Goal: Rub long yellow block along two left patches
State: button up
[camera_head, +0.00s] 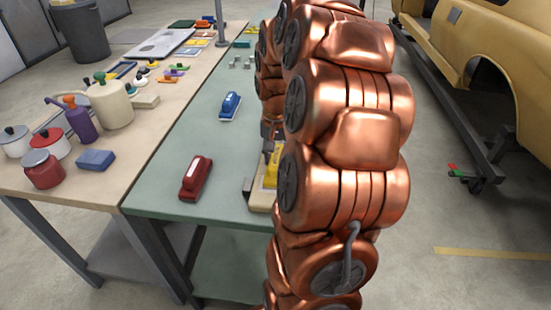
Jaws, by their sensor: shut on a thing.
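The long yellow block (272,168) shows as a narrow strip just left of my copper arm, near the front of the green table. My gripper (269,143) is mostly hidden behind my arm and appears shut on the yellow block. A pale beige piece with a grey edge (260,197) lies under or beside the block; I cannot tell whether they touch. I cannot make out any patches; that part of the table is largely covered by my arm.
A red block (196,178) and a blue block (230,106) lie on the green table (150,195), left of my arm. A beige table (105,180) with pots, bottles and a blue box (95,160) adjoins it. A yellow vehicle shell (490,60) stands right.

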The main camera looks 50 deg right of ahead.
jog(key=shift+w+d, duration=0.3)
jog(key=shift+d, duration=0.2)
jog(key=shift+s+a+b, duration=0.4)
jog(key=shift+s+a, duration=0.05)
jog(key=shift+a, duration=0.2)
jog(key=shift+s+a+b, duration=0.35)
jog(key=shift+s+a, duration=0.1)
jog(key=shift+a, duration=0.2)
jog(key=shift+w+d, duration=0.45)
jog(key=shift+d, duration=0.2)
jog(key=shift+r, duration=0.1)
jog(key=shift+r+p, duration=0.65)
jog(key=shift+r, duration=2.8)
